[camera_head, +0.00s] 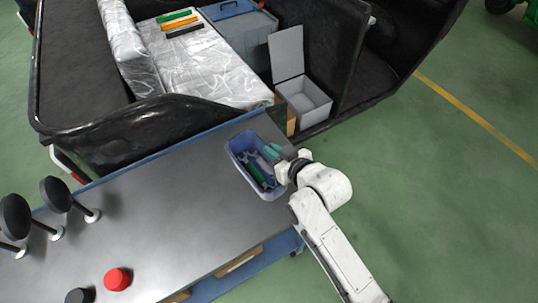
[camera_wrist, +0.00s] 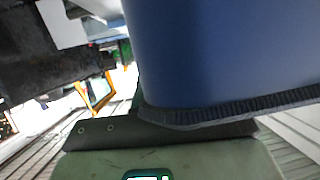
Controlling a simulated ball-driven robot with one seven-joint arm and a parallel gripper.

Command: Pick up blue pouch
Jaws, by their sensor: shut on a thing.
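A blue bin (camera_head: 235,148) stands on the grey table near its right end, with green, blue and grey items inside. My gripper (camera_head: 279,168) is at the bin's right side, by its rim. The fingertips are hard to make out there. In the wrist view, a smooth blue thing with a dark ribbed edge, which looks like the blue pouch (camera_wrist: 220,55), fills the upper right, very close to the camera. My gripper is shut on it, though the contact is not clearly shown. I cannot pick the pouch out clearly in the head view.
The grey table (camera_head: 165,205) carries a red knob (camera_head: 117,279) and black round-headed posts (camera_head: 56,194) at left. Behind it, the black cart (camera_head: 130,125) holds an open grey box (camera_head: 303,100) and a wrapped white block (camera_head: 205,70). Green floor is free at right.

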